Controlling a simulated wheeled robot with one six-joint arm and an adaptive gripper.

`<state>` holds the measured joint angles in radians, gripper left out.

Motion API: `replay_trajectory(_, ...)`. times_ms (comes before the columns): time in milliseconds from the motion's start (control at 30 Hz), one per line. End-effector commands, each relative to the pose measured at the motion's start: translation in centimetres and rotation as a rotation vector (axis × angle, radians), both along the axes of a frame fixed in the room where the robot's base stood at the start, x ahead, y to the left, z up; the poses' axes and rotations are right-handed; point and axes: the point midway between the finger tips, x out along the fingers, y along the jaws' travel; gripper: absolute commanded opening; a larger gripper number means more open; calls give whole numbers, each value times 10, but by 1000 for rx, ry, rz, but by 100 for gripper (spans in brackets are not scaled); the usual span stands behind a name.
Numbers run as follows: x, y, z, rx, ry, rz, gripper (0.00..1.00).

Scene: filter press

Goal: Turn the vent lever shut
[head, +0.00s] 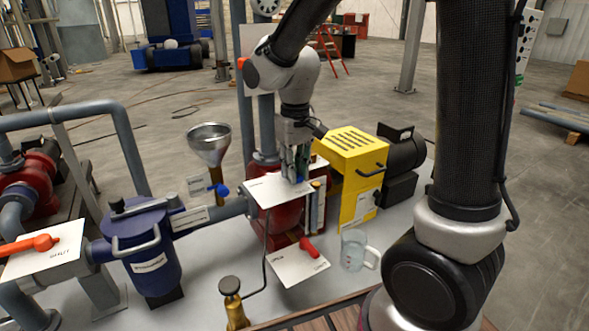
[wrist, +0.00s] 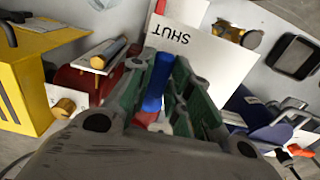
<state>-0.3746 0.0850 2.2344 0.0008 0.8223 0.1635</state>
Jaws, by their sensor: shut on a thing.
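In the wrist view a blue lever (wrist: 156,82), taken to be the vent lever, stands between the two green-padded fingers of my gripper (wrist: 158,68). The fingers are shut on it. A white plate (wrist: 215,60) beyond the fingertips carries the word SHUT, seen upside down. In the head view my gripper (head: 297,172) points down at the white plate (head: 270,191) above the red pump body (head: 283,222). There the fingers hide most of the lever, and only a bit of blue shows. The lever's pivot is hidden.
A yellow box (head: 352,160) stands close right of my gripper. A steel funnel (head: 209,140) and a small blue valve handle (head: 218,189) are to the left. A red lever (head: 308,247), a clear measuring jug (head: 352,250) and a brass cylinder (head: 232,300) stand nearer.

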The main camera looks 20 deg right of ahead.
Motion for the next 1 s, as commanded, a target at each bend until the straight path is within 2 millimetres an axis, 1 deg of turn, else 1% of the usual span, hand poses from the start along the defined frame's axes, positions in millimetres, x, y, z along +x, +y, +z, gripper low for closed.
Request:
replay_trajectory(33,0,0,0,-1,-1,3,0)
replay_trajectory(67,0,0,0,-1,-1,3,23)
replay_trajectory(100,0,0,0,-1,-1,3,30)
replay_trajectory(167,0,0,0,-1,0,2,41)
replay_trajectory(467,0,0,1,-1,-1,1,41)
replay_trajectory(567,1,0,7,1,-3,1,41)
replay_trajectory(667,1,0,22,1,-5,1,41)
replay_trajectory(900,1,0,76,1,-5,1,41)
replay_trajectory(1000,1,0,95,1,-4,1,41)
